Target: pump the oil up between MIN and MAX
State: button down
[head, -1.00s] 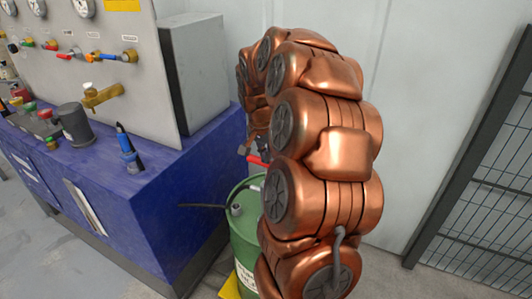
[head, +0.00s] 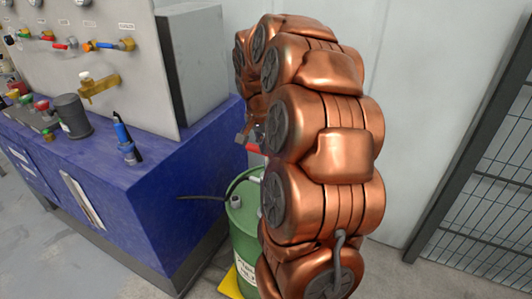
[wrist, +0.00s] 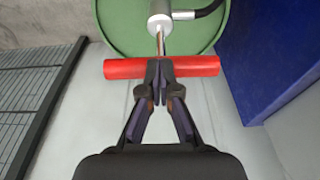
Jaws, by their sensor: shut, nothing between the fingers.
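A dark hose (wrist: 205,10) leaves the pump to the right. My gripper (wrist: 158,70) is shut, its fingertips together over the middle of the red handle without holding it. Whether they touch it I cannot tell. In the head view my arm hides most of the handle and pump. I cannot make out MIN or MAX marks.
The blue bench (head: 140,195) with its grey panel (head: 130,60) of gauges and valves stands left of the drum. A dark mesh fence (head: 485,190) is at the right. Bare floor lies between.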

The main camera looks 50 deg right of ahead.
notch_tip(320, 180, up, 10)
jog(key=a+b, duration=0.1)
jog(key=shift+s+a+b, duration=0.25)
jog(key=shift+a+b, duration=0.05)
jog(key=shift+a, duration=0.1)
jog(key=shift+r, duration=0.1)
dwell(0.7)
dwell(0.7)
jog(key=s+a+f+n+y+p, duration=0.1)
jog(key=s+a+n+p, duration=0.2)
jog(key=a, duration=0.6)
jog(key=s+a+f+n, duration=0.1)
jog(key=s+a+n, duration=0.25)
jog(key=a, duration=0.55)
jog(key=s+a+f+n+g+p, duration=0.1)
jog(key=s+a+f+n, duration=0.2)
jog(key=s+a, duration=0.3)
jog(key=s+a+f+n+g+y+p, duration=0.1)
jog(key=s+a+n, duration=0.4)
jog(key=s, duration=0.5)
notch_tip(320, 180, down, 2)
jog(key=shift+s+a+f+p, duration=0.2)
jog(key=shift+s+a+p, duration=0.2)
jog(key=shift+p, duration=0.4)
